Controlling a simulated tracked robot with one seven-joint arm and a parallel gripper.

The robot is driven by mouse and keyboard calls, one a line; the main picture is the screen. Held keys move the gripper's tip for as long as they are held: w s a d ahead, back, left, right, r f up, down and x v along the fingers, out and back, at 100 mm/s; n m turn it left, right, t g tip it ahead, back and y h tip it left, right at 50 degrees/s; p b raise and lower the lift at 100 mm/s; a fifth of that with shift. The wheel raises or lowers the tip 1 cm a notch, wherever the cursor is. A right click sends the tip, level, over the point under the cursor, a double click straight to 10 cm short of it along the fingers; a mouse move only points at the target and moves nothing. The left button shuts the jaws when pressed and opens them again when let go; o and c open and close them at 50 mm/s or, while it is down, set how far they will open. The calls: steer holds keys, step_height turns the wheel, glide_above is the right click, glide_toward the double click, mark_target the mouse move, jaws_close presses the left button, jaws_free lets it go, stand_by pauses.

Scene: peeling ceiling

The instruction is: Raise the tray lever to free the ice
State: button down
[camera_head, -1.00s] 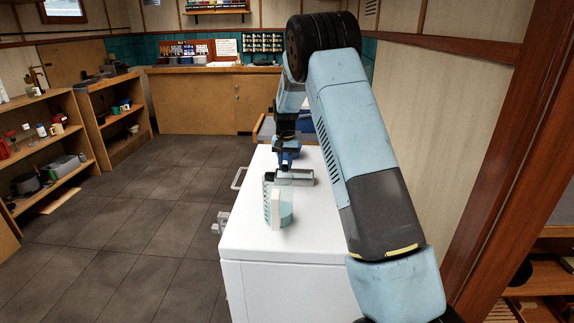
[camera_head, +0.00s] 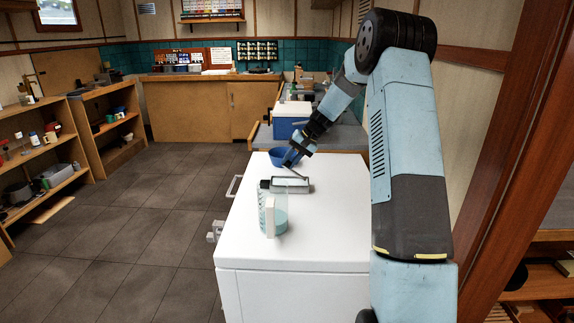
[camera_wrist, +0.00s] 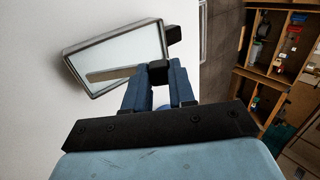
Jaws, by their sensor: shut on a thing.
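The metal ice tray (camera_head: 291,187) lies on the white chest top in the head view, and its rim fills the upper left of the wrist view (camera_wrist: 85,50). Its lever (camera_head: 297,173) stands up at a slant from the tray. My gripper (camera_head: 290,162), also in the wrist view (camera_wrist: 160,74), is shut on the lever's end, above the tray. I cannot see whether ice is in the tray.
A clear pitcher (camera_head: 272,213) with pale liquid stands in front of the tray. A blue bowl (camera_head: 279,156) is behind my gripper. The white chest's (camera_head: 325,228) right part is clear. A counter with a blue-and-white cooler (camera_head: 290,122) lies beyond.

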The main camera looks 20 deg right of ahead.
steer(key=shift+s+d+r+t+y, duration=0.15)
steer(key=shift+d+r+y, duration=0.05)
steer(key=shift+d+y, duration=0.35)
steer(key=shift+s+d+r+t+y, duration=0.2)
steer(key=shift+d+y, duration=0.2)
steer(key=shift+y, duration=0.15)
steer(key=shift+s+d+r+t+y, duration=0.25)
steer(key=shift+d+y, duration=0.3)
steer(key=shift+y, duration=0.15)
steer(key=shift+s+d+r+t+y, duration=0.1)
steer(key=shift+d+t+y, duration=0.1)
steer(key=shift+d+y, duration=0.45)
steer(key=shift+a, duration=0.1)
steer(key=c, duration=0.9)
jaws_free()
steer(key=v, duration=1.3)
steer(key=shift+d+r, duration=0.1)
steer(key=shift+d, duration=0.3)
